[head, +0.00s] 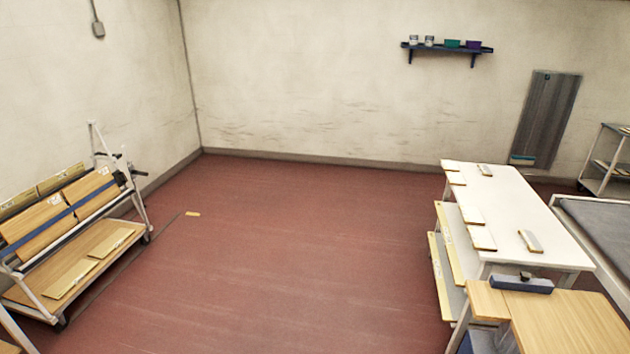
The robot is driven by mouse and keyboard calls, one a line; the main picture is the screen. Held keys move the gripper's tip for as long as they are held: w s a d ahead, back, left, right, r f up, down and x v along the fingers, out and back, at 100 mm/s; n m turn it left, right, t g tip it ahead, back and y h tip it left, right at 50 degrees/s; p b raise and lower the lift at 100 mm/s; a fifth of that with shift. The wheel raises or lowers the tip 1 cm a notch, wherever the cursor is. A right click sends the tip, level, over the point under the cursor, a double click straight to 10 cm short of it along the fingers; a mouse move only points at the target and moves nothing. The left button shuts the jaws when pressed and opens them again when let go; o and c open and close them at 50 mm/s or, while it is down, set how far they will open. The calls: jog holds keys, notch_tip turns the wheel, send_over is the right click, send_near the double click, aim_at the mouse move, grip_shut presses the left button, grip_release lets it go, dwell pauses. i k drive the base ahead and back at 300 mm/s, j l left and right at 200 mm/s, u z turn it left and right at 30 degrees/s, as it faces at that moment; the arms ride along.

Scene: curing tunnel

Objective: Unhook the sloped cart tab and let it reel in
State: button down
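The sloped cart (135,200) stands at the left, with a white frame and slanted wooden panels (88,187). A blue strap (60,217) runs across the front of the panels, up toward the cart's right end post. Dark fittings (122,178) sit at that end post. The tab itself is too small to make out, and I cannot tell where it is hooked. My gripper is not in view.
Flat boards (105,243) lie on the cart's lower deck. A small yellow piece (193,214) lies on the red floor, which is otherwise open in the middle. A white table (520,205) and a wooden bench (565,325) stand at the right.

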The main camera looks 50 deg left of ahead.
aim_at(121, 178)
jog(key=u, duration=2.8)
jog(key=i+z, duration=0.2)
jog(key=i, duration=6.05)
jog(key=i+l+u, duration=0.15)
jog(key=i, duration=0.35)
jog(key=i+l+u, duration=0.1)
jog(key=i, duration=0.35)
jog(key=i+l+u, duration=0.15)
jog(key=i, duration=0.35)
jog(key=i+l+u, duration=0.15)
jog(key=i+l, duration=0.2)
jog(key=i, duration=0.1)
